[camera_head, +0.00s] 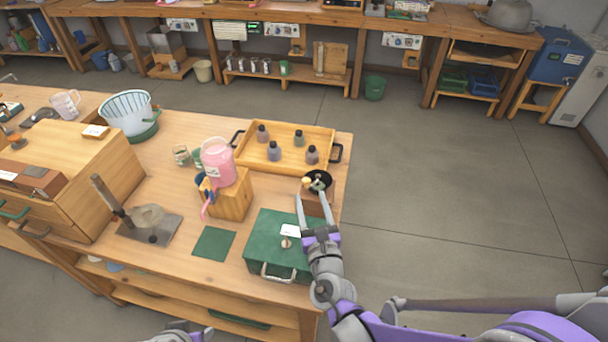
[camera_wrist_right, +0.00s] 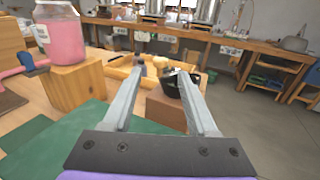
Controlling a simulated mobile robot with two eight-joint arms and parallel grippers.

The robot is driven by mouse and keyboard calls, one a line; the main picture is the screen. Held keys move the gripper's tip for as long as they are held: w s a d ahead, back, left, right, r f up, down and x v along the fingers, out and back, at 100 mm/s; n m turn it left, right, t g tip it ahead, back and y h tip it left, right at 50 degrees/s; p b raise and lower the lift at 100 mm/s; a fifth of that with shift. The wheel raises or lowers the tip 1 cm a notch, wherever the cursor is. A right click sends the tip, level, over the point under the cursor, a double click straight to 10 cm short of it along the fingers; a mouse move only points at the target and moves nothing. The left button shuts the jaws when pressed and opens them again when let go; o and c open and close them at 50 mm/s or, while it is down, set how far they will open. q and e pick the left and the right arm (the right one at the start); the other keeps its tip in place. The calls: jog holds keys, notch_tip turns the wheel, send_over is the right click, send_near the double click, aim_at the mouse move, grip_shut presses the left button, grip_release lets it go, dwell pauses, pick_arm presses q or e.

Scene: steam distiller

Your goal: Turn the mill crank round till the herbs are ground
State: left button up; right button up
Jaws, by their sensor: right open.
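The mill is a small wooden box (camera_head: 314,204) with a round black top (camera_head: 321,179) at the right edge of the workbench. A pale knob (camera_head: 307,183), seemingly the crank's handle, shows at the left of the black top. My right gripper (camera_head: 312,197) is open, its two fingers pointing at the mill from the near side. In the right wrist view the mill's wooden body (camera_wrist_right: 166,108) and black top (camera_wrist_right: 172,86) show between and behind the fingers. Whether a finger touches the knob, I cannot tell. The herbs cannot be made out.
A green metal box (camera_head: 272,243) stands close beside my right gripper. A pink jar (camera_head: 220,162) on a wooden block (camera_head: 236,198) is to the left. A wooden tray (camera_head: 318,136) with several dark bottles lies behind the mill. Open floor is to the right.

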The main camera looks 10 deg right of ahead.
aim_at(306, 179)
jog(key=w, duration=1)
grip_shut()
